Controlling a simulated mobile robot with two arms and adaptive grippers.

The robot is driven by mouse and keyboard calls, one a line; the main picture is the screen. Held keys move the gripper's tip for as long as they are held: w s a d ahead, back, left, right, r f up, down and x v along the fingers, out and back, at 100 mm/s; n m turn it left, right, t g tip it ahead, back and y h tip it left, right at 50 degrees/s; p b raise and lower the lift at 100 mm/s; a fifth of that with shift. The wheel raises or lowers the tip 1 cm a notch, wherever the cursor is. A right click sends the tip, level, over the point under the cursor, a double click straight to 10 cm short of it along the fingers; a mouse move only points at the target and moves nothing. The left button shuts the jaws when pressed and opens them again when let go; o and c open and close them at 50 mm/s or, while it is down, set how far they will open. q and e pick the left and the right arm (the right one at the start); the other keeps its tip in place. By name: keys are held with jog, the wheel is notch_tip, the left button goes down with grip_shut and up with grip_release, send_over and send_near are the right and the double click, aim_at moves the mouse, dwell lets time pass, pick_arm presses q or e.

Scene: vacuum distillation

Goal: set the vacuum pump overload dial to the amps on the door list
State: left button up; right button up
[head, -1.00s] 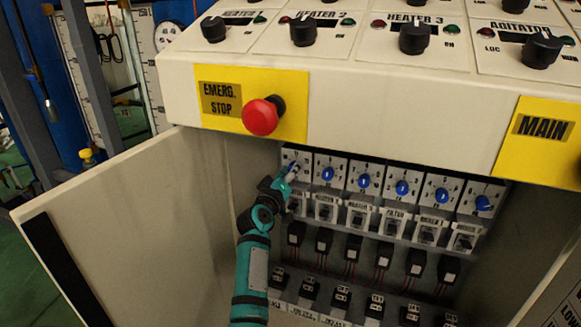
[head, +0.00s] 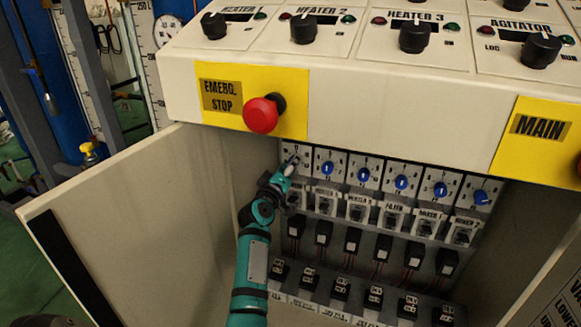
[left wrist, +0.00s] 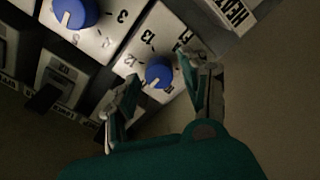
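A row of blue overload dials on white plates runs along the top of the open cabinet. My left gripper (head: 288,166) is at the leftmost dial (head: 293,158) and partly hides it. In the left wrist view a blue dial (left wrist: 158,72) with a white pointer lies between and just past the fingertips of my left gripper (left wrist: 158,75). The fingers stand apart with small gaps beside the dial. Its plate shows 12 and 13; the pointer aims down-left, its exact reading unclear. A printed list (head: 562,305) at the lower right is cut off and unreadable. My right gripper is not in view.
Switches and black relays with wires fill the rows below the dials. The open cabinet door (head: 130,215) stands left of my arm. The red emergency stop (head: 261,115) and the console's overhanging front edge are above. A neighbouring blue dial (left wrist: 75,12) is close by.

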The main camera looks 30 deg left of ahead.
pick_arm(q)
jog(key=shift+o, duration=0.2)
jog(key=shift+s, duration=0.1)
jog(key=v, duration=1.2)
